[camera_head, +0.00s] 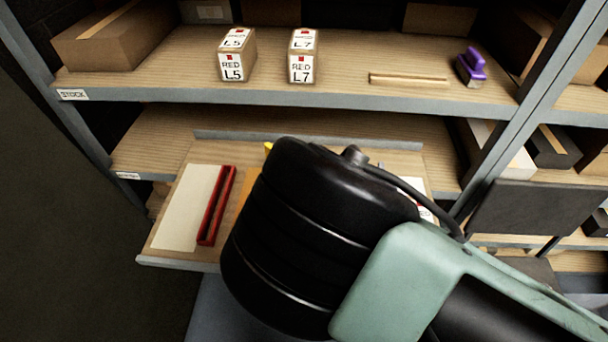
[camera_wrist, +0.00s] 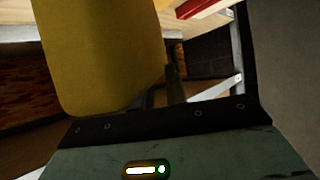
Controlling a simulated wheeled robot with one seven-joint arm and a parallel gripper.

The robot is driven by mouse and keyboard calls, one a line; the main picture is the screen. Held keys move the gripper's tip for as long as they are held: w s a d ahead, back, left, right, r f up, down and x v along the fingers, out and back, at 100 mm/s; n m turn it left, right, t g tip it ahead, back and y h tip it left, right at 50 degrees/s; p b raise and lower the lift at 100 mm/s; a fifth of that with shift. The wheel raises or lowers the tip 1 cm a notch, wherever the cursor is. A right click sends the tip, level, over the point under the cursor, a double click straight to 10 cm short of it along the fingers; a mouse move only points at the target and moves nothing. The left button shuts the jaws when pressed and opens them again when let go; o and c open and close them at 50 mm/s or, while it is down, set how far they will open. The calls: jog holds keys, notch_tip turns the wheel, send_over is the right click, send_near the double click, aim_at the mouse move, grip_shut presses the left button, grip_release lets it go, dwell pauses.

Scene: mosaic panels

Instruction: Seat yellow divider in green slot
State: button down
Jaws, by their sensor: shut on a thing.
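The yellow divider (camera_wrist: 98,55) fills the upper left of the wrist view as a broad, rounded-corner yellow piece. My gripper (camera_wrist: 160,115) is shut on it; the fingertips are not clearly seen. In the head view my arm hides the gripper and nearly all of the divider; a small yellow bit (camera_head: 268,147) shows behind the arm's upper left edge. A red slotted holder (camera_head: 217,205) lies on the pull-out shelf, left of my arm. It seems to show at the top of the wrist view (camera_wrist: 195,8). I see no green slot in either view.
The pull-out shelf (camera_head: 165,260) holds a pale panel (camera_head: 187,207) at left. The shelf above carries boxes L5 (camera_head: 237,55) and L7 (camera_head: 302,56), a thin wooden strip (camera_head: 408,79) and a purple-handled tool (camera_head: 470,66). A grey upright (camera_head: 540,75) stands at right.

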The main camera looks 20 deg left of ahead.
notch_tip(320, 180, down, 4)
jog(key=shift+f+p, duration=0.1)
jog(key=shift+p, duration=0.35)
jog(key=shift+f, duration=0.1)
jog(key=shift+f+b, duration=0.3)
jog(key=shift+f, duration=0.1)
jog(key=c, duration=1.4)
grip_release()
jog(key=shift+r, duration=0.2)
jog(key=b+v, duration=0.1)
jog(key=v, duration=1.1)
jog(key=shift+r+b, duration=0.15)
jog(key=shift+b, duration=0.15)
